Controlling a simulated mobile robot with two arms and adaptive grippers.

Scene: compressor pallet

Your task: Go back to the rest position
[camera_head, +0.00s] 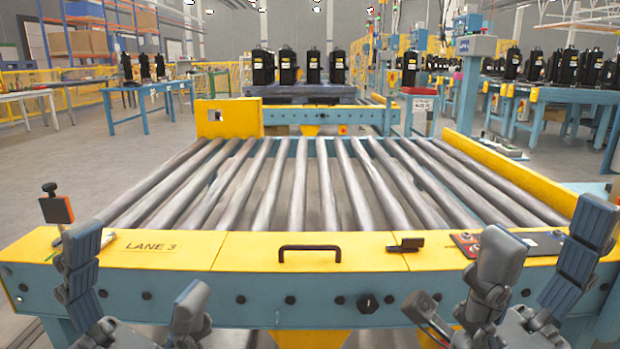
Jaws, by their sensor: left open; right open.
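My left gripper (135,290) is at the lower left, in front of the yellow front edge of the roller conveyor. Its fingers are spread apart with nothing between them. My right gripper (535,275) is at the lower right, near the conveyor's right front corner. Its fingers are also spread and empty. The roller conveyor (320,190) lies between and beyond them, with bare rollers. Its front panel (170,250) is marked LANE 3 and has a black handle (309,250) at the middle.
Several black compressors (310,67) stand on a pallet beyond the conveyor. More compressors (575,68) stand on blue tables at the right. A blue table (150,92) is at the back left. A small post (57,209) rises at the conveyor's left front corner. Floor is clear at left.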

